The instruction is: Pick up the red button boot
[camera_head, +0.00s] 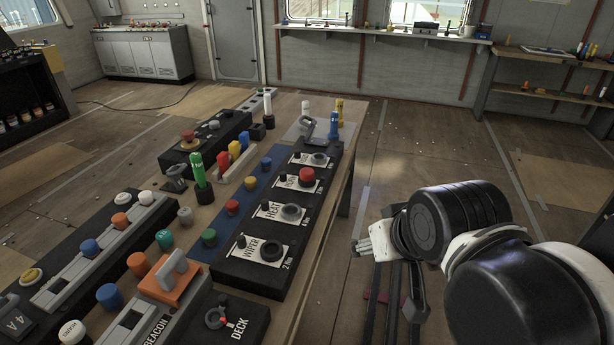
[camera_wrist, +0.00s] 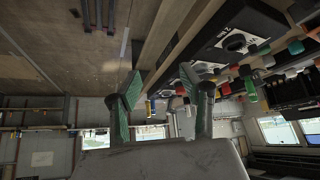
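One red button boot (camera_head: 231,207) stands on the blue mat (camera_head: 222,250), between a yellow-orange cap (camera_head: 250,183) and a green cap (camera_head: 208,237). The other red cap (camera_head: 306,177) sits on the long black panel (camera_head: 248,273), behind the HEAT label. My gripper (camera_wrist: 161,76) shows in the wrist view with two green-padded fingers spread apart and nothing between them. My arm is right of the bench in the head view, apart from both red caps. I cannot tell the red caps apart in the wrist view.
The wooden bench (camera_head: 331,222) is crowded. A green marker-like post (camera_head: 198,170), an orange block with a grey handle (camera_head: 170,277) and a DECK box (camera_head: 228,322) stand near the mat. A blue post (camera_head: 333,125) rises at the far end. Open floor lies to the right.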

